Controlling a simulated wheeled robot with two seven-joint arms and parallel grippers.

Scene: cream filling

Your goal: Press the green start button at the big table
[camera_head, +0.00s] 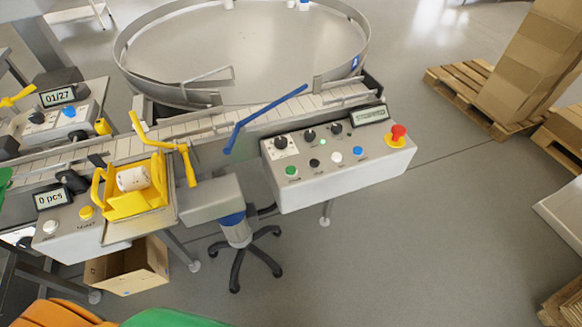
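The big round table (240,50) with a raised metal rim stands at the top of the head view. In front of it is a grey sloped control box (345,183). The green button (292,171) sits at the lower left of this box, with a small label under it too small to read surely. Black, white and blue buttons follow to its right in the same row. A red mushroom button (398,133) is at the box's right end. A small display (369,115) seems to read "STOPPED". Neither of my grippers shows, and nothing covers the green button.
A conveyor (190,125) runs behind the box, with a blue bar (265,118) and yellow handles (165,145) above it. A yellow holder (135,203) with a white roll is at left. A stool base (238,245) and cardboard box (130,268) stand below.

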